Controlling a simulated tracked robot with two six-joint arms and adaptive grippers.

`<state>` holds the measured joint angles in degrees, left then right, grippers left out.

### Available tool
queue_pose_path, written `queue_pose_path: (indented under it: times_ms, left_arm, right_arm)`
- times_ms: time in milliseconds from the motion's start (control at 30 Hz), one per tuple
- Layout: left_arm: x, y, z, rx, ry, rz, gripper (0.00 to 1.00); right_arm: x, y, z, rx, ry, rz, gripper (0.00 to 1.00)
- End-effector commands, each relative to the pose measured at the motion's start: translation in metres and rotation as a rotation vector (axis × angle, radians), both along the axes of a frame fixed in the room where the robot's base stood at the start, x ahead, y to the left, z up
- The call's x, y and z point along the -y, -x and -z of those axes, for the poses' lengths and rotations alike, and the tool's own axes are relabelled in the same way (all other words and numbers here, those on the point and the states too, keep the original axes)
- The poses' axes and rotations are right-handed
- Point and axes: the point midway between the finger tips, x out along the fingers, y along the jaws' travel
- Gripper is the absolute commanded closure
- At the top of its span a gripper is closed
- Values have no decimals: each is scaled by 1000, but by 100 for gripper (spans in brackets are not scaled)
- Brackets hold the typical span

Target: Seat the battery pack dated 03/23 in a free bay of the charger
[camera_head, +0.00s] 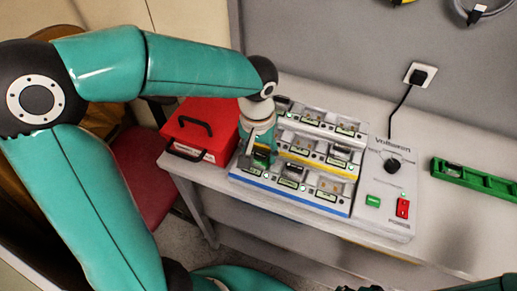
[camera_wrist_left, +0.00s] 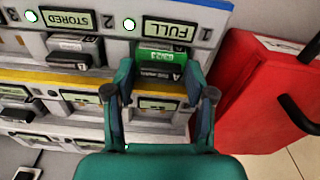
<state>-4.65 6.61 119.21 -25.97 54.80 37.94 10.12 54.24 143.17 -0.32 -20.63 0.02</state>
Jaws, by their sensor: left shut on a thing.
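The charger (camera_head: 385,215) is a stepped grey unit with rows of bays, with a blue strip in front and a yellow one behind. My left gripper (camera_head: 262,153) reaches down at the left end of its front row. In the left wrist view my left gripper (camera_wrist_left: 159,75) is shut on a dark battery pack (camera_wrist_left: 160,71) with a green label. The small upside-down date looks like 03/23. The pack sits at bay 1, below a display reading FULL (camera_wrist_left: 170,31). The fingers hide its sides, so how deep it sits is unclear.
Another pack (camera_wrist_left: 76,52) is in bay 2, whose display reads STORED. A red case (camera_head: 203,131) stands close left of the charger. A green level-like bar (camera_head: 475,180) lies to the right. A cord runs to a wall socket (camera_head: 419,76).

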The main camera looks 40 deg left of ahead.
Motion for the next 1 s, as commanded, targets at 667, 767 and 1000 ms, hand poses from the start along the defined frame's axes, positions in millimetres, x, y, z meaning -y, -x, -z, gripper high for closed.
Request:
queue_pose_path:
  times_ms: [667,767,1000]
  left_arm:
    - [0,0,2,0,0,1,16]
    - [0,0,0,1,0,1,16]
    - [1,1,-29,6,0,1,16]
  right_arm:
    - [0,0,3,0,0,0,60]
    - [0,0,2,0,0,0,60]
    - [0,0,2,0,0,0,60]
